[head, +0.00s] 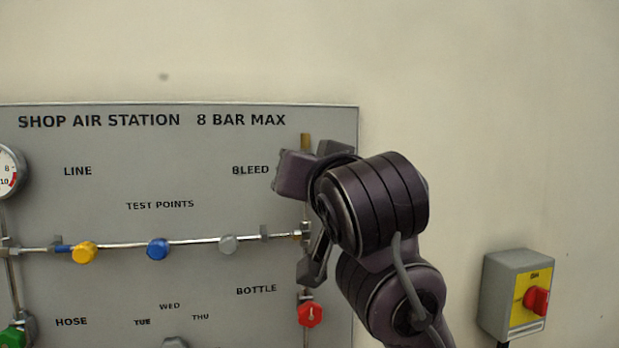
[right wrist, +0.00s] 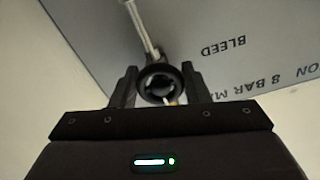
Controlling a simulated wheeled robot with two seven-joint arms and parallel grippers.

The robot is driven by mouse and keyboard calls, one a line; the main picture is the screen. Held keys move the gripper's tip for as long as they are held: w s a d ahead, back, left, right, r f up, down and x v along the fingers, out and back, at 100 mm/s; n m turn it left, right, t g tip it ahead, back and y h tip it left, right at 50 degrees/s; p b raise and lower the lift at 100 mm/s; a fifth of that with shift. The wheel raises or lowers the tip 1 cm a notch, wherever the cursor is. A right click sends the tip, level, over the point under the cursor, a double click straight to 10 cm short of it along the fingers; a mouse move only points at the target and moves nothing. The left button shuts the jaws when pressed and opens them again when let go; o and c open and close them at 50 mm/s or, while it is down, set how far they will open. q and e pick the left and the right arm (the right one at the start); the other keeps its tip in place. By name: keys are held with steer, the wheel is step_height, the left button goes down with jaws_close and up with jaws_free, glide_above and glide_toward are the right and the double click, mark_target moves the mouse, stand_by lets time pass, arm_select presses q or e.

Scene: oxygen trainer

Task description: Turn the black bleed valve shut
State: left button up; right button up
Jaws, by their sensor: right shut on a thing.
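The black bleed valve (right wrist: 161,84) is a round black knob near the BLEED label in the right wrist view. It sits between the two fingers of my right gripper (right wrist: 159,88), which are shut on it. In the head view my right gripper (head: 312,215) is at the right edge of the panel, beside the BLEED label, and it and its wrist hide the valve. A brass pipe end (head: 305,142) shows just above the gripper. My left gripper is not in view.
The grey panel (head: 200,285) carries a metal pipe with yellow (head: 85,252), blue (head: 157,249) and grey (head: 229,244) knobs. A red knob (head: 310,314) is below my gripper. A switch box (head: 490,285) is on the wall to the right, with bare wall between.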

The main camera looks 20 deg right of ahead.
stand_by(0.3)
steer(key=o, duration=1)
steer(key=s+b, duration=0.1)
steer(key=s, duration=0.3)
steer(key=s+b, duration=0.1)
steer(key=s, duration=0.2)
steer(key=shift+s+a, duration=0.2)
steer(key=shift+s, duration=0.15)
